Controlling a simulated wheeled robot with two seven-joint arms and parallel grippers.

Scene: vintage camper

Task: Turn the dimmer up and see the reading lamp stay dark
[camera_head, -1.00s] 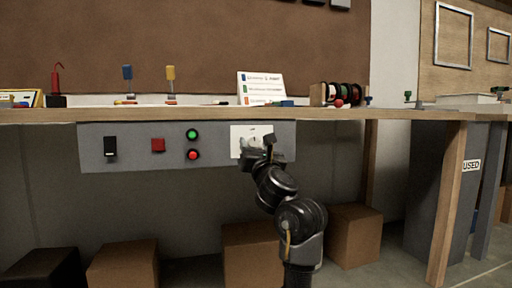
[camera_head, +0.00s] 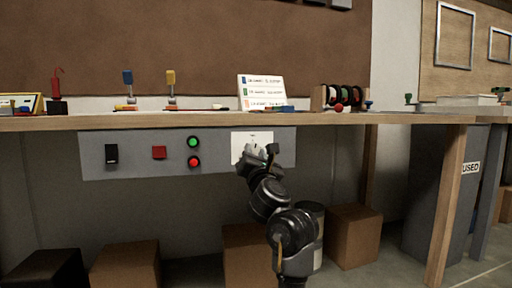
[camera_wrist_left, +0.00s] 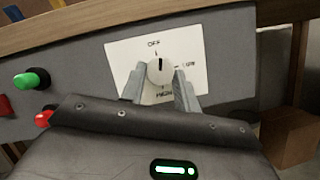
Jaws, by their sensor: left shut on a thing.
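The dimmer knob (camera_wrist_left: 160,70) is pale and round, on a white plate (camera_wrist_left: 113,60) marked OFF above, a partly hidden word at right and what looks like HIGH below. Its dark pointer line is toward OFF. My left gripper (camera_wrist_left: 160,84) is shut on the knob, one finger on each side. In the head view, my left gripper (camera_head: 253,153) is at the same plate (camera_head: 238,140) and hides most of the knob. I cannot pick out a reading lamp in either view. My right gripper is not in view.
The grey panel (camera_head: 130,168) under the bench edge (camera_head: 180,122) also carries a black switch (camera_head: 111,154), a red square button (camera_head: 159,152), a green light (camera_head: 193,142) and a red light (camera_head: 194,162). Boxes (camera_head: 353,235) and a can (camera_head: 318,240) stand below.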

